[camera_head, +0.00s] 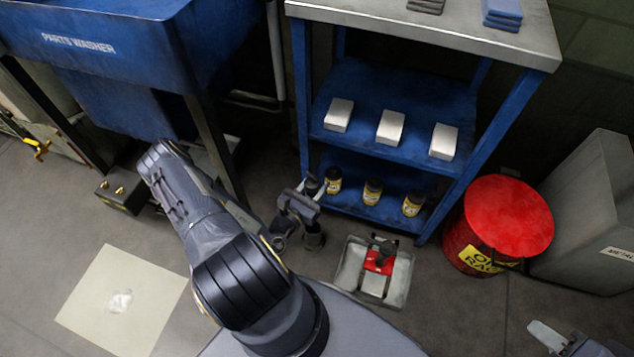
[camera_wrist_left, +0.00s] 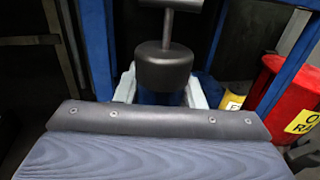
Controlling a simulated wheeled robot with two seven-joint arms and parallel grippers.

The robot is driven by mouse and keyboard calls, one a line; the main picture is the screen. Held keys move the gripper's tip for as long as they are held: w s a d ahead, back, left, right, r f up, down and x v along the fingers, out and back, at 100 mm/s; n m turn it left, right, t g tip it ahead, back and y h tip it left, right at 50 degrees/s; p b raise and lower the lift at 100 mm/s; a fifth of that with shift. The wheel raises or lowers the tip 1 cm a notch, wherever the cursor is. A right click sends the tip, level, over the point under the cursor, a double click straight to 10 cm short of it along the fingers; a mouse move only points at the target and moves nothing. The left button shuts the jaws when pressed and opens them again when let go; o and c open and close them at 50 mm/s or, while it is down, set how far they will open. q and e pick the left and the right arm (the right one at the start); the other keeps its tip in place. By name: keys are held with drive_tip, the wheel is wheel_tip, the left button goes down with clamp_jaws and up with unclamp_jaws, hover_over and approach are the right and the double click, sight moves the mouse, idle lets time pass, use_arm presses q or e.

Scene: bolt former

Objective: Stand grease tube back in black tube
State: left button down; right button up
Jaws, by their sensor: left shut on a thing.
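My left gripper (camera_head: 312,192) is beside the lower blue shelf, low near the floor. It is shut on a dark grey cylinder with a thin metal rod and a crosspiece, which I take for the grease tube (camera_wrist_left: 163,68). In the left wrist view the cylinder sits between the two pale fingertips. In the head view its dark end (camera_head: 311,182) shows at the fingers. A dark round piece (camera_head: 314,238) shows just below the gripper; I cannot tell whether it is the black tube. My right gripper (camera_head: 568,343) is at the bottom right, partly cut off.
A blue shelf unit (camera_head: 375,97) holds white boxes and small yellow-labelled bottles (camera_head: 372,192). A grey tray (camera_head: 347,275) with a red item (camera_head: 379,262) lies on the floor. A red oily-rag drum (camera_head: 497,225) stands right. A parts washer (camera_head: 120,45) is left.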

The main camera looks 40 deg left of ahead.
use_arm(q)
drive_tip(key=shift+f+b, duration=2.5)
drive_tip(key=shift+b, duration=0.15)
drive_tip(key=shift+r, duration=0.15)
drive_tip(key=shift+p, duration=0.45)
drive_tip(key=shift+f, duration=0.3)
drive_tip(key=shift+f+b, duration=1.35)
drive_tip(key=shift+f, duration=0.7)
drive_tip(key=shift+p, duration=0.3)
drive_tip(key=shift+f, duration=0.15)
